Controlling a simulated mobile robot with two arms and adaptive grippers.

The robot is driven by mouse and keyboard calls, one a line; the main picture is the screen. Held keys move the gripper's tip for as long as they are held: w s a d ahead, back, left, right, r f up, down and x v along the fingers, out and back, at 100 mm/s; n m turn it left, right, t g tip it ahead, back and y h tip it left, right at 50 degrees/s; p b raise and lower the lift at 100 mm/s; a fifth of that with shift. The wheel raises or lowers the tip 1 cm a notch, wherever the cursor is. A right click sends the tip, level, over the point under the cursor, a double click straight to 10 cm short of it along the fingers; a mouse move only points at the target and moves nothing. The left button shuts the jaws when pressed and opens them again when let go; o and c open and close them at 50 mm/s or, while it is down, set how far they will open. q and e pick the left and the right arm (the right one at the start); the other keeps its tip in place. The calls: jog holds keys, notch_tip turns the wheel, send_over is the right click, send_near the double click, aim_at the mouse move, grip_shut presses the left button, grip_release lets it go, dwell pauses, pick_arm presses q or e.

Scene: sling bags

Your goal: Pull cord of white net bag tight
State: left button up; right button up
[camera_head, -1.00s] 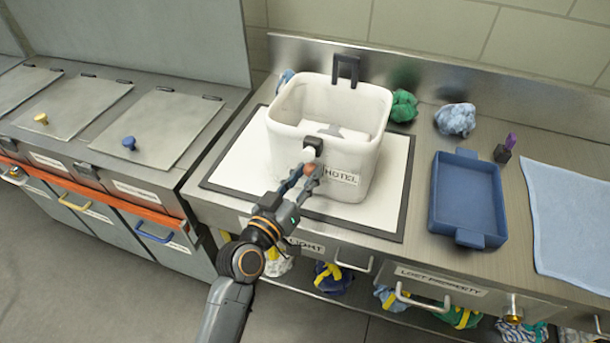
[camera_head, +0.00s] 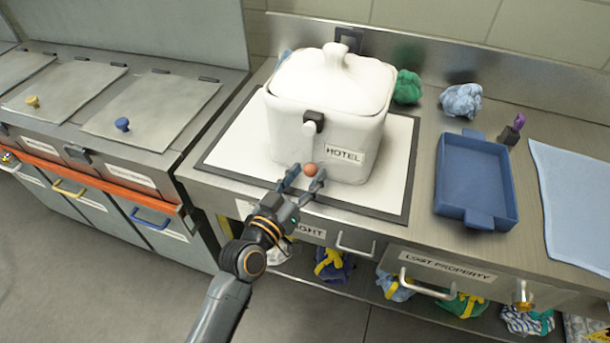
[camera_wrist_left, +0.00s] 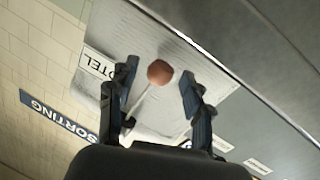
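The white bag (camera_head: 325,125) with the HOTEL label stands on the counter, and its top is drawn together into a gathered neck (camera_head: 337,58). A black clip with a white piece (camera_head: 311,124) sits on its front. A reddish-brown ball (camera_head: 310,169), seemingly the cord's end, is in front of the bag. My left gripper (camera_head: 303,181) is open around the ball, with a finger on either side. In the left wrist view, gaps show between the ball (camera_wrist_left: 160,72) and both fingers (camera_wrist_left: 157,92). A thin pale strip runs from the ball there. My right gripper is out of view.
The bag stands on a dark-edged white mat (camera_head: 232,150). To its right are a blue tray (camera_head: 448,198), a green cloth bundle (camera_head: 407,87), a light blue bundle (camera_head: 461,100) and a blue towel (camera_head: 578,190). Lidded bins (camera_head: 150,112) stand left.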

pick_arm(q)
jog(key=v, duration=1.2)
dwell(0.4)
